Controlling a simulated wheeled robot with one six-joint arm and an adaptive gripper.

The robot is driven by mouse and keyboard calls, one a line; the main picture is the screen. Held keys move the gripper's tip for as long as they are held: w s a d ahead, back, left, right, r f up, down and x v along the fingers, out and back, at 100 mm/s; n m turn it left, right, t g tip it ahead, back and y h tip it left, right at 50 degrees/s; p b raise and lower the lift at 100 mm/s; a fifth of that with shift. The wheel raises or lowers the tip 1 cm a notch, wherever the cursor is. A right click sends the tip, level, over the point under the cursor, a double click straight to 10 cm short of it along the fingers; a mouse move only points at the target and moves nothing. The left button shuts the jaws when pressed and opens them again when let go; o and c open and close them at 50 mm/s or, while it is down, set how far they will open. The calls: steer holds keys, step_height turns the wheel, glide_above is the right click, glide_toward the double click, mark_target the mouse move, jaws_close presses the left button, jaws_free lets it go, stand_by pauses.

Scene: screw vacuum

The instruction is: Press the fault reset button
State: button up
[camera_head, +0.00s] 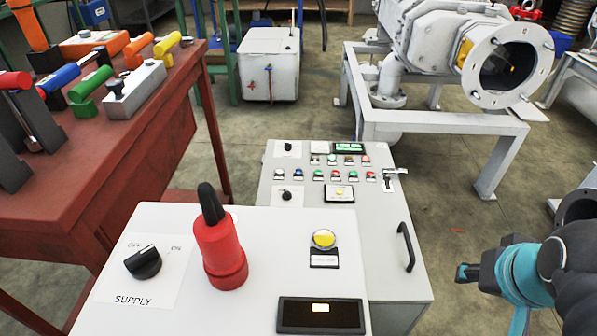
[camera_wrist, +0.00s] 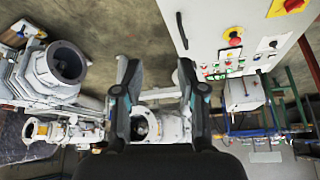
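A round yellow button (camera_head: 323,238) sits on the near control box (camera_head: 180,222), above a small label too small to read. The far control panel (camera_head: 375,220) has rows of small coloured buttons (camera_head: 335,174); their labels are unreadable, so I cannot tell which one is the fault reset. My gripper (camera_head: 466,272) is at the right in the head view, apart from both panels. In the wrist view my gripper (camera_wrist: 158,80) is open and empty, its two fingers well apart. There the panel (camera_wrist: 215,25) shows at the upper right, beyond the fingers.
A black door handle (camera_head: 406,246) sticks out at the far panel's right. A red table (camera_head: 150,150) with tools is at left. White pump machinery (camera_head: 440,50) stands behind; floor between is clear.

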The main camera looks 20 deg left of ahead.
jaws_close()
stand_by(1.1)
